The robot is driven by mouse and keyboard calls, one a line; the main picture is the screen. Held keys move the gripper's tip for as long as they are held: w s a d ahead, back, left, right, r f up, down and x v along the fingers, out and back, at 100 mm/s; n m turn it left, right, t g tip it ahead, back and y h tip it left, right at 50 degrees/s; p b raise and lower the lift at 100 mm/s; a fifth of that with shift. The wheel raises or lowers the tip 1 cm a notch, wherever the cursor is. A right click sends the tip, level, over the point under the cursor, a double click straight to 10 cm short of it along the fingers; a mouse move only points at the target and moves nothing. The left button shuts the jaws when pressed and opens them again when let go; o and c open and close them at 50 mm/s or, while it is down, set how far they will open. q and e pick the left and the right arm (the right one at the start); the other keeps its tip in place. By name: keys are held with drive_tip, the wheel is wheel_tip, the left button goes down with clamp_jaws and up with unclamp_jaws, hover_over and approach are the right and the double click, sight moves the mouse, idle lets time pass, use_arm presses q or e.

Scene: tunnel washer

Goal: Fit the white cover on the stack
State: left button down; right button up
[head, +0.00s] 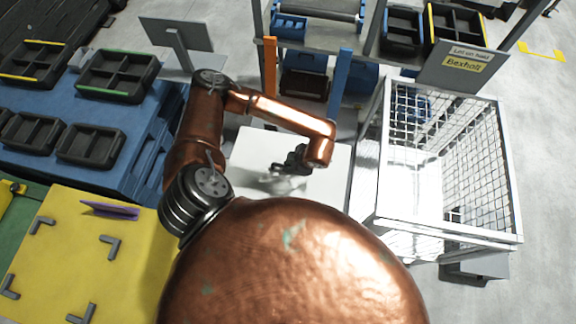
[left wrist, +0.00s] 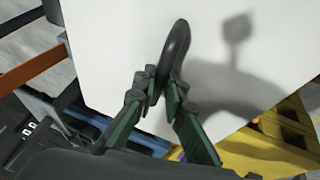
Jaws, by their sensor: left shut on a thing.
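The white cover (head: 250,150) is a broad flat panel in the middle of the head view, beneath my left arm. In the left wrist view the white cover (left wrist: 120,45) fills the middle, with a dark rounded handle (left wrist: 177,45) on its face. My left gripper (head: 292,162) is over the panel. In the left wrist view its fingers (left wrist: 162,92) are shut on the lower end of the handle. I cannot make out a stack beneath the panel; the panel and my arm hide what is below. My right gripper is not in view.
A wire cage trolley (head: 455,150) stands close on the right, with a sign (head: 466,66) behind it. Shelving with an orange post (head: 270,65) and a blue post (head: 340,85) is behind. A yellow table (head: 75,250) with corner brackets and black trays (head: 118,75) on blue are left.

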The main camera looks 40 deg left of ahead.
use_arm(q)
drive_tip(key=shift+w+a+f+b, duration=0.2)
drive_tip(key=shift+w+a, duration=0.05)
drive_tip(key=shift+w, duration=0.25)
drive_tip(key=shift+w+a+f+b, duration=0.2)
drive_tip(key=shift+w+a, duration=0.05)
drive_tip(key=shift+w, duration=0.2)
drive_tip(key=shift+w+a+f+b, duration=0.25)
drive_tip(key=shift+w+a+b, duration=0.15)
drive_tip(key=shift+w, duration=0.2)
drive_tip(key=shift+w+a+f+b, duration=0.25)
drive_tip(key=shift+w+a+b, duration=0.1)
drive_tip(key=shift+w, duration=0.25)
drive_tip(key=shift+f+b, duration=0.6)
drive_tip(key=shift+f, duration=0.35)
drive_tip(key=shift+d+f+b, duration=0.1)
drive_tip(key=shift+f+b, duration=0.7)
drive_tip(key=shift+f, duration=0.5)
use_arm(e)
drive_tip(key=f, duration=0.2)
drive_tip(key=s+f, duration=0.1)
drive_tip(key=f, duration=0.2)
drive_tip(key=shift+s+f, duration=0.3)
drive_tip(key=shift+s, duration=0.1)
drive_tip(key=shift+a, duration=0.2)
